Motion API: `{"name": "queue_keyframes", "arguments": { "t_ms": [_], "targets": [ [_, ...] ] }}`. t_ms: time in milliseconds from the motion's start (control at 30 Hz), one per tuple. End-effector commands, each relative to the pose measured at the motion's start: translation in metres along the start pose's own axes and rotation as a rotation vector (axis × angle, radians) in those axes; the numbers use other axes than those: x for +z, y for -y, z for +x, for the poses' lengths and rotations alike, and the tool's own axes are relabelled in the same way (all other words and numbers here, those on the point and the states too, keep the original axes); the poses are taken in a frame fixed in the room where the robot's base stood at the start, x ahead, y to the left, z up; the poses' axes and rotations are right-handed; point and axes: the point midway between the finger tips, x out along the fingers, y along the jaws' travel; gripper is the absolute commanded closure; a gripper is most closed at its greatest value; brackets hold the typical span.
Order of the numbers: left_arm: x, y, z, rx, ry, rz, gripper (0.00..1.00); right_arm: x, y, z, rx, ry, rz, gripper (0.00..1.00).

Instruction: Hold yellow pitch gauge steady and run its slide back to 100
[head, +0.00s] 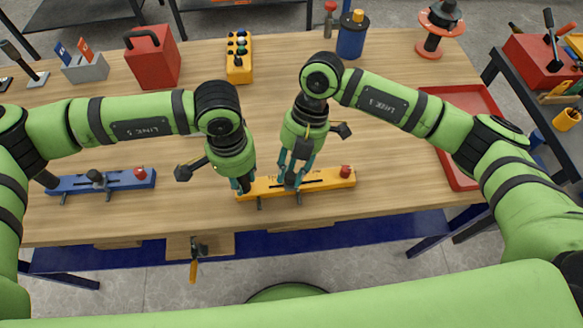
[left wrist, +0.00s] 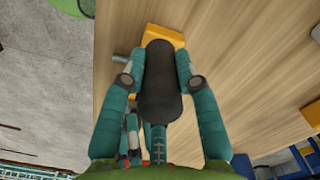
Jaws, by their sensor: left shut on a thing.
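The yellow pitch gauge (head: 325,180) lies along the table's front edge, with a red knob (head: 346,171) at its right end. My left gripper (head: 242,187) is at the gauge's left end. In the left wrist view, its fingers (left wrist: 162,78) are shut on a dark rounded grip (left wrist: 160,95), with part of the yellow body (left wrist: 163,36) beyond. My right gripper (head: 291,183) is at the slide, near the gauge's middle. Its fingers hide most of the slide, and whether they are closed on it cannot be told. The scale reading is not legible.
A similar blue gauge (head: 120,181) lies to the left. A red tray (head: 461,165) is at the right. A red box (head: 153,60), a yellow button box (head: 239,60) and a blue canister (head: 352,38) stand at the back.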

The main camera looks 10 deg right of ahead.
Motion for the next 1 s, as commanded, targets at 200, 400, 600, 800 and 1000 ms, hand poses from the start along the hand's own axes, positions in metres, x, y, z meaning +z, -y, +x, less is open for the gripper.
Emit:
{"name": "queue_keyframes", "arguments": {
  "t_ms": [200, 400, 600, 800, 1000],
  "targets": [
    [-0.002, 0.002, 0.000, -0.005, -0.005, -0.006, 1.00, -0.004, 0.000, 0.002, -0.009, -0.008, -0.005, 1.00],
    [-0.002, 0.002, 0.000, -0.005, -0.006, -0.007, 1.00, -0.025, -0.021, 0.011, -0.010, -0.010, -0.007, 1.00],
    [-0.002, 0.003, 0.000, -0.005, -0.008, -0.008, 1.00, -0.032, -0.026, 0.014, -0.011, -0.012, -0.006, 1.00],
    [-0.003, 0.003, 0.000, -0.005, -0.010, -0.008, 1.00, -0.032, -0.027, 0.014, -0.010, -0.013, -0.008, 0.61],
    [-0.003, 0.002, -0.001, -0.004, -0.008, -0.006, 1.00, -0.030, -0.027, 0.013, -0.008, -0.009, -0.006, 0.52]
  ]
}}
